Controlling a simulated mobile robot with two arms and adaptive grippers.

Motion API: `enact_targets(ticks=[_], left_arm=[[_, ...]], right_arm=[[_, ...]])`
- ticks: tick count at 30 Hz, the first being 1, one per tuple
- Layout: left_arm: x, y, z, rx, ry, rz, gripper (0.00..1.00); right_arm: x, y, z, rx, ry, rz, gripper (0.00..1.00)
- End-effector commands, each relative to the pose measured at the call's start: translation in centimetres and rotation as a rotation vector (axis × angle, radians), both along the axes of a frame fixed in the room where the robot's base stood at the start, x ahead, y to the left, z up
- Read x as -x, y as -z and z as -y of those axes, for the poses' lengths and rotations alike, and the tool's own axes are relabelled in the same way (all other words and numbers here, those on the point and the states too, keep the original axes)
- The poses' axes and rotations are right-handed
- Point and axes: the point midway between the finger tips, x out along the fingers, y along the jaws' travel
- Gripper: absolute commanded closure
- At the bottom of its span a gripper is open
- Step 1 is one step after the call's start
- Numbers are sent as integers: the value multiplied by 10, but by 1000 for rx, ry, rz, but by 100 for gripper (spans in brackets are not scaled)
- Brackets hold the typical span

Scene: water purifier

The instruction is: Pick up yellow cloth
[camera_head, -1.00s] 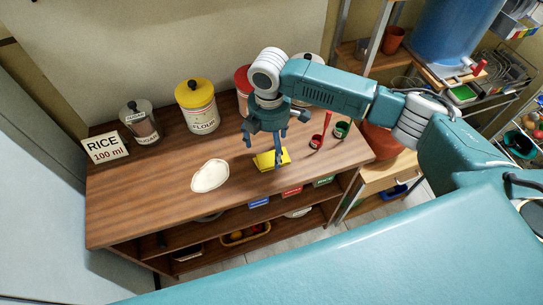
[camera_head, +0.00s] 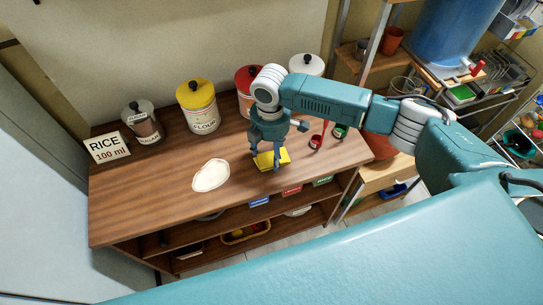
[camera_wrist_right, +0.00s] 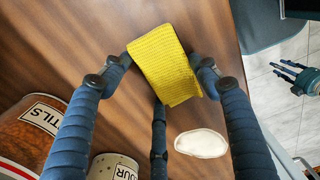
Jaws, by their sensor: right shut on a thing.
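The yellow cloth (camera_head: 284,156) is a small folded, textured piece at the front middle of the wooden counter. My right gripper (camera_head: 267,163) is over it, pointing down, with its fingers shut on the cloth. In the right wrist view the cloth (camera_wrist_right: 165,62) lies between the dark blue fingers, and a third finger reaches its lower edge. I cannot tell whether the cloth is clear of the counter. What looks like my left gripper (camera_wrist_right: 300,78) shows small at the right edge of the right wrist view, away from the cloth; its opening is unclear.
A white flat patch (camera_head: 211,175) lies left of the cloth. The flour canister (camera_head: 199,108), sugar jar (camera_head: 143,124), red-lidded canister (camera_head: 246,90) and rice sign (camera_head: 107,147) stand at the back. Red (camera_head: 316,142) and green (camera_head: 340,131) cups stand to the right. The counter's front left is clear.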

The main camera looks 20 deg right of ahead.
Motion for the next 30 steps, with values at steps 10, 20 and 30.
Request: enact_targets(ticks=[10, 20, 30], left_arm=[[-1, 4, 0, 0, 0, 2, 62], [-4, 18, 1, 1, 0, 7, 62], [-5, 29, 1, 2, 0, 8, 62]], right_arm=[[-1, -19, 0, -1, 0, 3, 48], [-2, -101, -1, -2, -1, 8, 49], [-1, -180, -1, -1, 1, 3, 49]])
